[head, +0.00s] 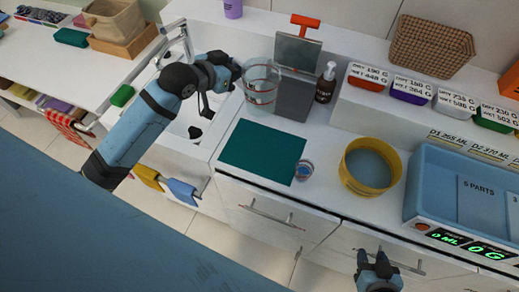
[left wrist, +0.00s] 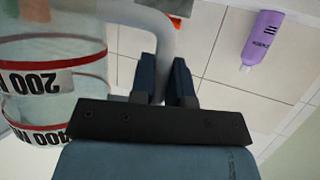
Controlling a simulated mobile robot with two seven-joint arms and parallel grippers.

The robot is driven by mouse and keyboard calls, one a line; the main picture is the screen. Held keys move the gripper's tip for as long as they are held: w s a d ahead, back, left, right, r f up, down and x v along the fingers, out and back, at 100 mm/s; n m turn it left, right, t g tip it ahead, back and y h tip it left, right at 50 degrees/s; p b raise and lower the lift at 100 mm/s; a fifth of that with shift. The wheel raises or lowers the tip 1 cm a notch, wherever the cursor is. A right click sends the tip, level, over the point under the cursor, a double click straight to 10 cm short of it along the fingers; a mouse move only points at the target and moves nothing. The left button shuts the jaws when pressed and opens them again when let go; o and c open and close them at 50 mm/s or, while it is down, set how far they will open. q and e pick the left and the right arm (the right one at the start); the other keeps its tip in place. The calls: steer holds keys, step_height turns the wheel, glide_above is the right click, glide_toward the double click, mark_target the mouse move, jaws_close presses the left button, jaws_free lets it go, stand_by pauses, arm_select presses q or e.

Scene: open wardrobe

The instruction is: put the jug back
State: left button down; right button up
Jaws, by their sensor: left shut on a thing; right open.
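The clear jug (head: 260,92) with red rings and white labels is at the right edge of the sink, beside the grey panel. Its handle (left wrist: 158,30) and labelled side (left wrist: 50,85) fill the left of the left wrist view. My left gripper (head: 236,74) is shut on the handle, one dark finger (left wrist: 168,80) on each side. I cannot tell whether the jug's base touches the counter. My right gripper (head: 378,268) is open and empty, low in front of the drawers.
A green mat (head: 262,152) lies on the counter, with a small cup (head: 304,170) and a yellow ring-shaped bowl (head: 370,167) to its right. A brown pump bottle (head: 325,84), a blue tray (head: 460,190) and a purple bottle (head: 233,8) stand around. The sink (head: 205,110) is left.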

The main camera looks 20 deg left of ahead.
arm_select(q)
steer(key=shift+f, duration=0.35)
steer(key=shift+f+p, duration=0.4)
steer(key=shift+f, duration=9.25)
steer(key=shift+s+f, duration=0.1)
steer(key=shift+f, duration=0.2)
